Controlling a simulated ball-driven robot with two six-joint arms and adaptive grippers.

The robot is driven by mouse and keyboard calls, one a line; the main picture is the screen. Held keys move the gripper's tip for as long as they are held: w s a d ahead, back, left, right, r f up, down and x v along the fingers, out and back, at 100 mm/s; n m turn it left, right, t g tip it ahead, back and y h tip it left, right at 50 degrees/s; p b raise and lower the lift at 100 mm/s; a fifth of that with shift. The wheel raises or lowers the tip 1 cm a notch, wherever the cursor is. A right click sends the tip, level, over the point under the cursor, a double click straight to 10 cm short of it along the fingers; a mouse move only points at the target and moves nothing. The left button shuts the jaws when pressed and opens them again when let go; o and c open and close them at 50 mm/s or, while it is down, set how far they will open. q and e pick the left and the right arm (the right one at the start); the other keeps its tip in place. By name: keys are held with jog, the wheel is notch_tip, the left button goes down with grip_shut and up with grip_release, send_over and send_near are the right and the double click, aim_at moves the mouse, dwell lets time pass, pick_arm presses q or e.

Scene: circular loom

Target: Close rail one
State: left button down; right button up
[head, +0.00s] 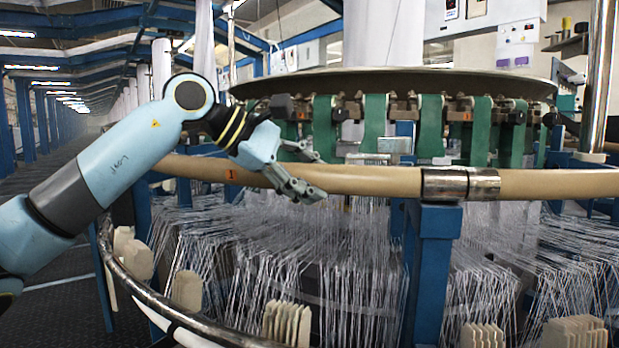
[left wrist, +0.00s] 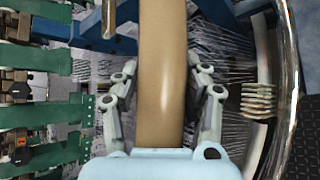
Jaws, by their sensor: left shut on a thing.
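Rail one (head: 370,181) is a thick tan curved bar with a small orange tag marked "1". It runs across the front of the loom in the head view, and its right part meets a metal sleeve (head: 445,184) on top of a blue post (head: 431,275). My left gripper (head: 308,178) is shut on the rail, with one finger above and one below it. In the left wrist view the rail (left wrist: 162,60) passes between the two fingers (left wrist: 165,85). The palm side of the gripper hides the rail's near part there. My right gripper is not in view.
Behind the rail stands the loom's round top (head: 400,83) with green straps (head: 430,128). Many white threads hang below. A curved metal hoop (head: 165,308) with cream combs (head: 287,322) lies at the front. An upright metal pole (head: 598,80) stands at right. Open dark floor lies at left.

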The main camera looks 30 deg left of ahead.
pick_arm(q)
jog(key=shift+s+f, duration=0.15)
jog(key=shift+f, duration=0.5)
jog(key=c, duration=0.7)
grip_release()
jog(key=shift+o, duration=0.2)
jog(key=shift+a+r, duration=0.1)
jog(key=shift+r, duration=0.05)
jog(key=shift+s+a+r, duration=0.1)
jog(key=shift+a+r, duration=0.1)
jog(key=v, duration=0.6)
jog(key=shift+s, duration=0.2)
jog(key=shift+a+r, duration=0.1)
